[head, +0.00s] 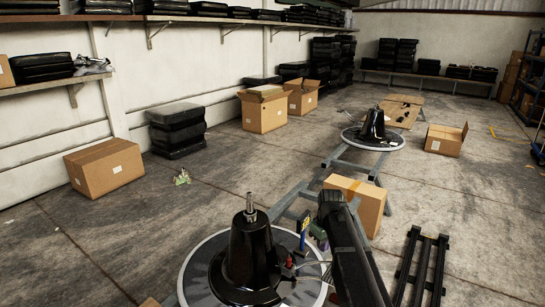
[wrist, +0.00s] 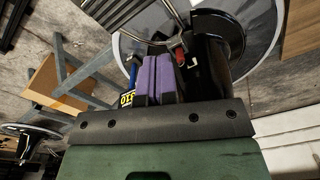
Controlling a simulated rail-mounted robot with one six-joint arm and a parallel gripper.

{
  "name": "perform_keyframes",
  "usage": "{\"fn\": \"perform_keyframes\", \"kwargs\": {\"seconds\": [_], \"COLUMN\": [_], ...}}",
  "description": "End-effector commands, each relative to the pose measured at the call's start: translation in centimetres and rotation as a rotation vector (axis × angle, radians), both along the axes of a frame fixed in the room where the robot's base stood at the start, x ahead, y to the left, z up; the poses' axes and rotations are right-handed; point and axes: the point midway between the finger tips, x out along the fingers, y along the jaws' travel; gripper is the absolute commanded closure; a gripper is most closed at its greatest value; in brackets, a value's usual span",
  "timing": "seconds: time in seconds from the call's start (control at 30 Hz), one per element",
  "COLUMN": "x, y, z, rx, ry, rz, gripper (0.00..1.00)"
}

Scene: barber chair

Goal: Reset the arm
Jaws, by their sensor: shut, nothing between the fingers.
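My arm reaches in from the bottom of the head view. My gripper (head: 318,234) is small there and partly hidden behind the arm. It is beside and above the near chair base, a glossy black cone (head: 248,258) on a round plate (head: 198,270) with a bare metal post on top. In the wrist view, the purple finger pads of my gripper (wrist: 158,60) lie side by side, shut with nothing between them. The black base (wrist: 212,50) and a wire-like metal part (wrist: 150,20) show just beyond the fingers. I cannot tell whether they touch.
A blue and yellow labelled piece (head: 304,230) stands close to my gripper. A black slatted frame (head: 422,265) is at right.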

Motion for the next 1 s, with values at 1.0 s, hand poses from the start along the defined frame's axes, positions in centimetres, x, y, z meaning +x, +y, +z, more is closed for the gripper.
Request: {"fn": "perform_keyframes", "kwargs": {"seconds": [1.0], "x": [-24.7], "y": [2.8], "z": [17.7], "rx": [-0.034], "ry": [0.035], "rz": [-0.541], "gripper": [1.00]}}
